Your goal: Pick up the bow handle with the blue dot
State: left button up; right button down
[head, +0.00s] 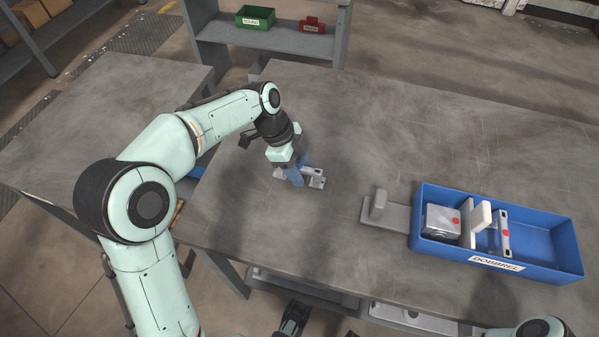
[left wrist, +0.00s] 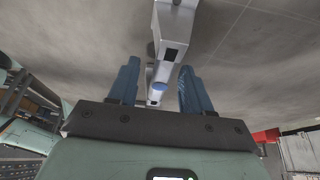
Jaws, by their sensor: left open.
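The bow handle with the blue dot (left wrist: 174,30) is a light grey metal piece. In the left wrist view it runs between my left gripper's two blue fingers, with its blue dot facing the camera and a dark square opening in its near end. In the head view the same handle (head: 316,178) lies on the grey table, partly hidden by the fingers. My left gripper (head: 297,172) points down at it from above. In the wrist view the left gripper (left wrist: 160,88) is open, with gaps beside the handle. My right gripper is not clearly visible.
A blue box (head: 553,274) labelled DOBBREL stands at the right, holding a metal block (head: 438,224) and a bow handle (head: 503,236), both with red dots. A grey bracket (head: 396,217) stands beside it. Green (head: 255,18) and red (head: 312,25) bins sit on a shelf behind. The table's middle is clear.

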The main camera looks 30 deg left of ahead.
pick_arm(q)
jog(key=shift+f, duration=0.25)
dwell(0.5)
grip_shut()
